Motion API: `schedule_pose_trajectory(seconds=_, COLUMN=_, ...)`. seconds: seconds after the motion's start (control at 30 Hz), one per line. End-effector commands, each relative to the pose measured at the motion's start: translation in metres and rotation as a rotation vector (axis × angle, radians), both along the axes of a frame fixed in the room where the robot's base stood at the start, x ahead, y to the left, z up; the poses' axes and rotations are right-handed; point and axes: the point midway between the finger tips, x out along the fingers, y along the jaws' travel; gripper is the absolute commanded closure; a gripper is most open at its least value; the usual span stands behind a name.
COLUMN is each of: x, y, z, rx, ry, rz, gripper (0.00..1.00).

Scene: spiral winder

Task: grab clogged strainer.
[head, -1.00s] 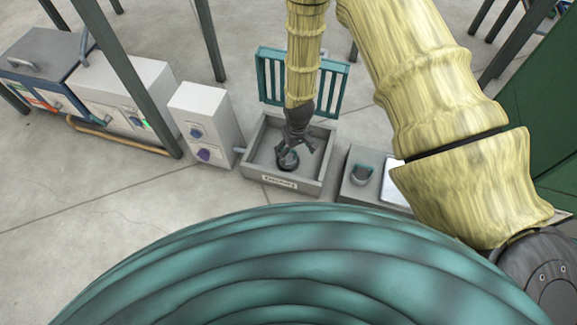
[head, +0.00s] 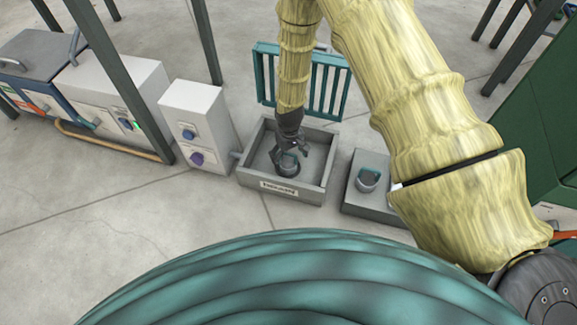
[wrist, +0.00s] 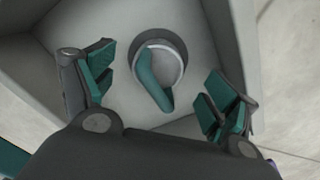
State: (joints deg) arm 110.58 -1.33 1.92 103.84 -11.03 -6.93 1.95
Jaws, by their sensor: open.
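A round grey strainer with a teal handle (head: 288,169) sits on the floor of an open grey basin (head: 321,187) with a label on its front. In the wrist view the strainer (wrist: 169,56) shows from above, its teal handle slanting across its top toward my gripper. My gripper (wrist: 160,72) is open and empty, one teal-padded finger on each side of the strainer and apart from it. In the head view my gripper (head: 290,147) points down into the basin over the strainer and partly hides it. I cannot tell its exact height above the handle.
A similar round part with a teal handle (head: 368,179) sits on a grey block (head: 352,201) right of the basin. A teal slatted lid (head: 266,75) stands raised behind the basin. A white control box with knobs (head: 196,125) stands left. The basin walls surround my gripper closely.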

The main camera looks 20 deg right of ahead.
Motion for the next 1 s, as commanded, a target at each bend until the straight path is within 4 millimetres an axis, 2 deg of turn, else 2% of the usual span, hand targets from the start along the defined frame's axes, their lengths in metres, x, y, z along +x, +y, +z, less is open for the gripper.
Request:
schedule_pose_trajectory(seconds=0.27, x=0.003, y=0.001, z=-0.014, rx=0.0, ry=-0.001, rz=0.0, gripper=0.13)
schedule_pose_trajectory(seconds=0.7, x=0.008, y=0.002, z=-0.056, rx=0.0, ry=0.0, rz=0.001, gripper=0.13)
schedule_pose_trajectory(seconds=0.97, x=0.008, y=0.002, z=-0.056, rx=0.0, ry=-0.001, rz=0.001, gripper=0.13)
schedule_pose_trajectory(seconds=1.0, x=0.008, y=0.002, z=-0.056, rx=0.0, ry=-0.001, rz=0.001, gripper=0.17)
